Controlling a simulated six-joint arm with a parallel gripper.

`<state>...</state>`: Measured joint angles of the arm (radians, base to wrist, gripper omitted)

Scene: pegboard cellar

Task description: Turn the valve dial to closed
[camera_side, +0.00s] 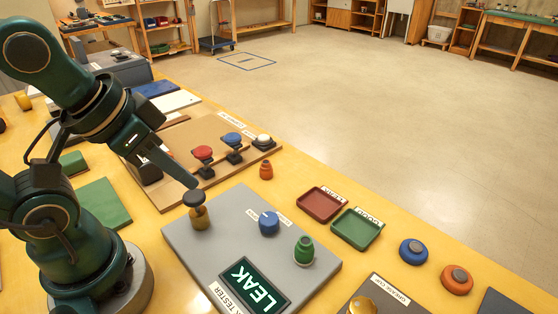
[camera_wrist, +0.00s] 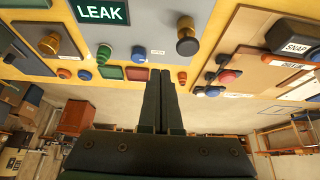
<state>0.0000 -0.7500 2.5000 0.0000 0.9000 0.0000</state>
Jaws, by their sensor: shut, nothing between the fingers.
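The valve dial (camera_side: 268,223) is a blue round knob with a small white mark on top. It sits on the grey tester board (camera_side: 205,252), with small white labels beside it that are too small to read. It also shows in the wrist view (camera_wrist: 140,55), just left of the fingertips. A lit screen (camera_side: 255,285) on the board reads LEAK. My gripper (camera_side: 192,183) is shut and empty. In the side view its tip appears just above the dark-capped brass knob (camera_side: 199,216), left of the dial and apart from it. In the wrist view the fingers (camera_wrist: 160,74) lie together.
A green fitting (camera_side: 304,251) stands right of the dial. Red (camera_side: 321,205) and green (camera_side: 357,228) trays lie beyond the board. A brown board (camera_side: 155,140) with red, blue and white buttons lies behind. Loose blue (camera_side: 413,252) and orange (camera_side: 457,280) rounds sit to the right.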

